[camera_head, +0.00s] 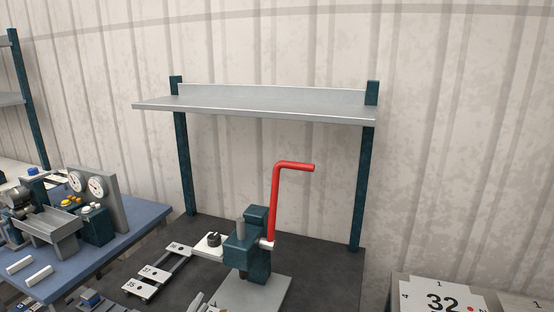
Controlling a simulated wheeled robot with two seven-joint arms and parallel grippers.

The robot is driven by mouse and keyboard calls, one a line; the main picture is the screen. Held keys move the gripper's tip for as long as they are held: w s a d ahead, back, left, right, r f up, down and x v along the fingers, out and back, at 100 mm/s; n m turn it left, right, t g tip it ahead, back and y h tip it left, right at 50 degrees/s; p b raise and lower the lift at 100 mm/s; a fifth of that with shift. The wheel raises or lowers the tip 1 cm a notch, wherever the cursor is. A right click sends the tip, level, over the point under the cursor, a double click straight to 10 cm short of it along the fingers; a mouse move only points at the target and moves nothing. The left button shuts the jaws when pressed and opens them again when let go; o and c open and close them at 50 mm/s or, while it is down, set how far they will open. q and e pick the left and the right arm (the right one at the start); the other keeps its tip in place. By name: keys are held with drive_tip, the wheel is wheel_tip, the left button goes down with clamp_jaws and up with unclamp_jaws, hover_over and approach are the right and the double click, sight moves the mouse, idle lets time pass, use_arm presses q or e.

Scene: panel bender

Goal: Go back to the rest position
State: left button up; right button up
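The panel bender (246,254) is a dark teal device on a light grey base plate (254,295), standing on the dark bench top (333,264). Its red crank handle (274,205) points up, with the grip bent to the right. A white flat piece (208,244) with a dark round knob reaches out to its left. I cannot make out either of my grippers. A small pale shape at the bottom edge, left of the base plate, is cut off and unclear.
A grey shelf (255,107) on teal posts spans the bench and is empty. Numbered plates (147,283) lie left of the bender. A blue table (131,221) with gauges (85,183) stands at left.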

use_arm(q)
drive_tip(key=s+a+f+n+g+y, duration=0.2)
drive_tip(key=s+a+f+n+g, duration=0.3)
drive_tip(key=s+f, duration=0.65)
drive_tip(key=s+a+f+g, duration=0.1)
drive_tip(key=s+f+g, duration=0.15)
drive_tip(key=s, duration=0.35)
drive_tip(key=s+a+f+n+g, duration=0.1)
drive_tip(key=s+f+g, duration=0.15)
drive_tip(key=s, duration=0.25)
drive_tip(key=s+a+f+g, duration=0.1)
drive_tip(key=s+f+g, duration=0.15)
drive_tip(key=s, duration=0.35)
wheel_tip(320, 180, down, 32)
drive_tip(key=f+g+b, duration=0.1)
drive_tip(key=g+b, duration=0.1)
drive_tip(key=b, duration=0.1)
drive_tip(key=s+a+f+b, duration=0.1)
drive_tip(key=s+a+f, duration=0.1)
drive_tip(key=s+f, duration=0.7)
drive_tip(key=s+a+f+g+b, duration=0.1)
drive_tip(key=s+f+b, duration=0.1)
drive_tip(key=s+f, duration=0.8)
wheel_tip(320, 180, down, 4)
drive_tip(key=shift+s+a+f+b, duration=0.25)
drive_tip(key=shift+a+b, duration=0.05)
drive_tip(key=shift+a, duration=0.05)
